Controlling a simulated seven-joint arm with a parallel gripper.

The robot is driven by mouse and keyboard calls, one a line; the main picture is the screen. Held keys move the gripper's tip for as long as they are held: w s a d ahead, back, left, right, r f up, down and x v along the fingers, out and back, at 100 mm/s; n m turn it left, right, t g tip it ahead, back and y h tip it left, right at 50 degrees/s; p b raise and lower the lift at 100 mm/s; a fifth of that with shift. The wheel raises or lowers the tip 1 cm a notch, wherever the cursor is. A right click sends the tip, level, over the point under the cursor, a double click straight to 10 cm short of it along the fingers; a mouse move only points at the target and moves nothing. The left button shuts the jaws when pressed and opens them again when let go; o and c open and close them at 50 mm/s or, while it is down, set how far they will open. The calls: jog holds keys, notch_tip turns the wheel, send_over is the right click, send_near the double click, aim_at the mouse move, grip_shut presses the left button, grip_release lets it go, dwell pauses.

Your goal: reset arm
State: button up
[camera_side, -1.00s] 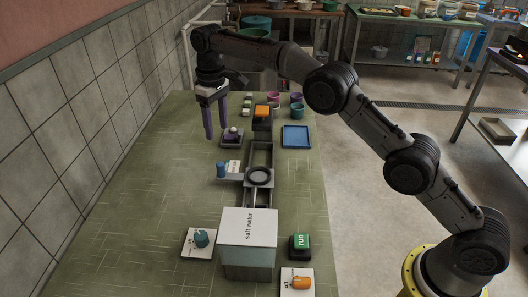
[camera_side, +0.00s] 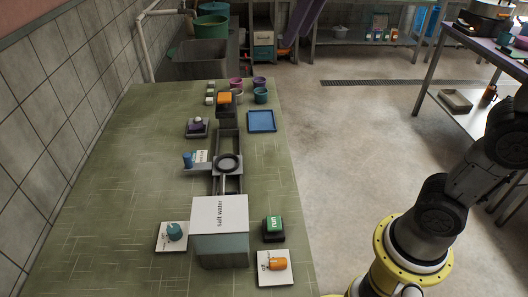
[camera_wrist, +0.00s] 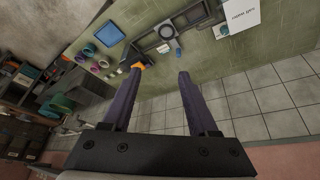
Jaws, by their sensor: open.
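My gripper (camera_wrist: 160,72) shows in the wrist view with its two dark purple fingers spread apart and nothing between them. It is raised high, with the green worktop (camera_wrist: 200,55) and the tiled wall beyond the fingers. In the side view, purple finger-like parts (camera_side: 306,18) hang at the top edge, and the rest of the gripper is out of frame. My lower arm rises at the right of the side view and leaves the picture.
The worktop (camera_side: 115,210) carries a salt water box (camera_side: 220,232), a green run button (camera_side: 273,224), a teal knob (camera_side: 174,231), an orange knob (camera_side: 278,263), a round ring fixture (camera_side: 228,163), a blue tray (camera_side: 262,121) and several cups (camera_side: 261,95). The space above it looks clear.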

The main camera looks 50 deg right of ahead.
jog(key=s+d+f+m, duration=0.1)
jog(key=s+d+f, duration=0.1)
jog(key=s+f, duration=1.4)
jog(key=shift+s+f+t, duration=0.3)
jog(key=shift+f+t, duration=0.1)
jog(key=shift+f, duration=0.15)
dwell(1.3)
